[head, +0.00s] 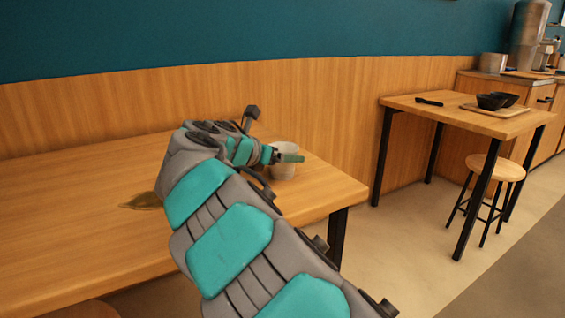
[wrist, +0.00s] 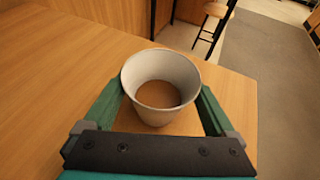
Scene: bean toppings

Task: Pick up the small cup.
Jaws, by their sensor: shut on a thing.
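The small cup (wrist: 160,112) is pale grey-white and flares toward its rim. In the wrist view it stands between the two green fingers of my gripper (wrist: 162,98), which press on its left and right sides. The inside shows a brown bottom or content; I cannot tell which. In the head view the cup (head: 284,164) is near the right end of the wooden table, partly hidden by my gripper (head: 290,158). It looks upright and on or very close to the tabletop; I cannot tell if it touches.
The wooden table (head: 70,225) is mostly clear, with a brown leaf-shaped thing (head: 142,201) on it. To the right, a tall table (head: 462,118) holds black bowls (head: 497,101) on a board and a black utensil (head: 429,101). A stool (head: 494,168) stands by it.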

